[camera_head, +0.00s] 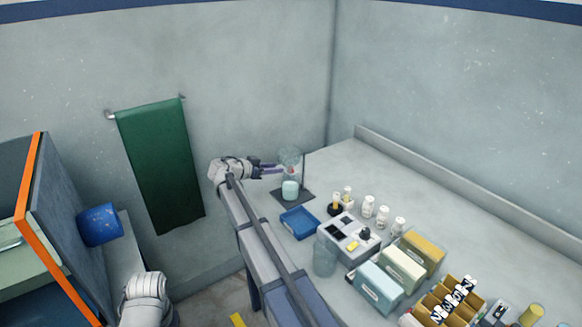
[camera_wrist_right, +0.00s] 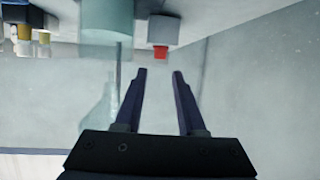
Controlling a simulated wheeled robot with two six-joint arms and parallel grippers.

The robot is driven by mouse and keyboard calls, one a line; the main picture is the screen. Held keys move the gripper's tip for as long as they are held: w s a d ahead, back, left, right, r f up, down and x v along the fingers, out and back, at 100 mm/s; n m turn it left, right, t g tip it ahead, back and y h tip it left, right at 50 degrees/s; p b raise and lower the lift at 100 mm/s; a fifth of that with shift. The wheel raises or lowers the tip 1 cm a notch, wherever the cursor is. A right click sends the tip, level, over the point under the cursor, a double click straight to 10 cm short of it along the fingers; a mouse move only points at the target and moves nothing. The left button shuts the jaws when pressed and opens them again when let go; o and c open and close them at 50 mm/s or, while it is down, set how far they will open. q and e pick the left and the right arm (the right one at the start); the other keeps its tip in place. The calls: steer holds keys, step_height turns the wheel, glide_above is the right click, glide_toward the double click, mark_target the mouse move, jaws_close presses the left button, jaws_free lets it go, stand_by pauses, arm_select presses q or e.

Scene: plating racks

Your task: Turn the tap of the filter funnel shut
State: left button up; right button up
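The filter funnel (camera_head: 290,155) is a clear glass vessel on a thin stand at the back of the bench, above a pale green jar (camera_head: 290,190). My right gripper (camera_head: 283,170) is beside the funnel's lower part. In the right wrist view its two dark fingers (camera_wrist_right: 160,73) are apart with nothing between them. A small red piece, which looks like the tap (camera_wrist_right: 160,53), sits just beyond the fingertips, below a grey block. Clear glass (camera_wrist_right: 98,105) shows to the left of the fingers. The tap's exact angle is hard to tell.
A blue tray (camera_head: 299,223) lies in front of the stand's dark base (camera_head: 306,196). A grey control box (camera_head: 347,237), white bottles (camera_head: 368,206) and several boxes (camera_head: 403,268) fill the bench to the right. A green towel (camera_head: 160,165) hangs on the wall.

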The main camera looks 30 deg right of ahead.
mark_target(289, 168)
steer(key=b+x, duration=0.3)
steer(key=x, duration=0.4)
steer(key=shift+w+d+f, duration=0.1)
steer(key=shift+d+f, duration=0.1)
steer(key=shift+d, duration=0.1)
jaws_close()
